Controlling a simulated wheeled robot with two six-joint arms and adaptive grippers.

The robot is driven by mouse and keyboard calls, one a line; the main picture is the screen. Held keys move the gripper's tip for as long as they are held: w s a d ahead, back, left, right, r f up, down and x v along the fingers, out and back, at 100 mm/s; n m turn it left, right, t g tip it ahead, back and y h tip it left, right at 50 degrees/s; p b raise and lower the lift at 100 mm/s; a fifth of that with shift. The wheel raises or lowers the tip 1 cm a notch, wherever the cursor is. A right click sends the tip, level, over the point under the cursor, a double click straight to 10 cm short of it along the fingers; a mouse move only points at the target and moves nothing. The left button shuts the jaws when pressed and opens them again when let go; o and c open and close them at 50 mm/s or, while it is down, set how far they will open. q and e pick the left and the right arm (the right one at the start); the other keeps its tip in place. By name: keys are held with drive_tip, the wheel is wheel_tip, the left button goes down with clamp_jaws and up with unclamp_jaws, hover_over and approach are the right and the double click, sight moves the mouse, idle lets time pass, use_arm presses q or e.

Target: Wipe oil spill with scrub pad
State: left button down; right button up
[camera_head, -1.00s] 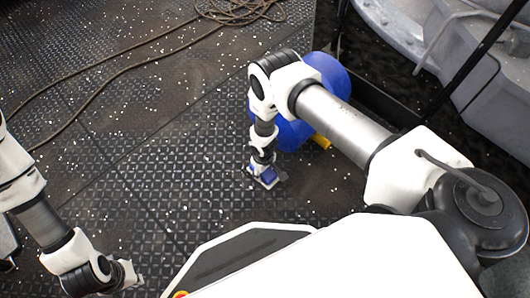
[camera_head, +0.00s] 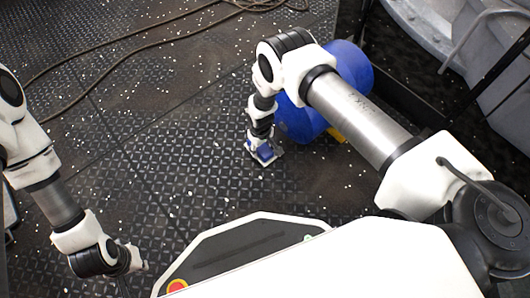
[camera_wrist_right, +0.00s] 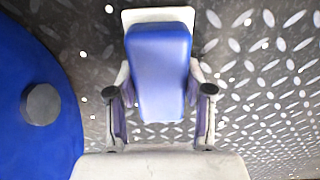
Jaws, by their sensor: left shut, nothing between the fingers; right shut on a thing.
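My right gripper (camera_head: 263,155) is low over the deck, left of a blue drum. It is shut on the scrub pad, which has a blue block-like grip (camera_wrist_right: 160,70) and a pale flat base (camera_wrist_right: 158,15). In the right wrist view the pad sits between the two fingers, and its base is close to the deck; I cannot tell if it touches. My left gripper (camera_head: 137,265) is shut and empty above the deck at the lower left. I cannot make out a clear oil spill edge; the deck is dark and smudged near the pad (camera_wrist_right: 80,25).
The blue drum (camera_head: 345,70) lies close to the right of my right gripper, and also shows in the right wrist view (camera_wrist_right: 25,60). A yellow piece (camera_head: 337,133) is beside it. A cable (camera_head: 120,40) crosses the back deck. Grey machinery (camera_head: 440,35) stands at upper right.

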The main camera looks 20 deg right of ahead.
drive_tip(key=shift+r, duration=0.1)
wheel_tip(320, 180, up, 6)
drive_tip(key=p, duration=0.5)
wheel_tip(320, 180, up, 3)
drive_tip(key=p, duration=0.2)
drive_tip(key=shift+p, duration=0.4)
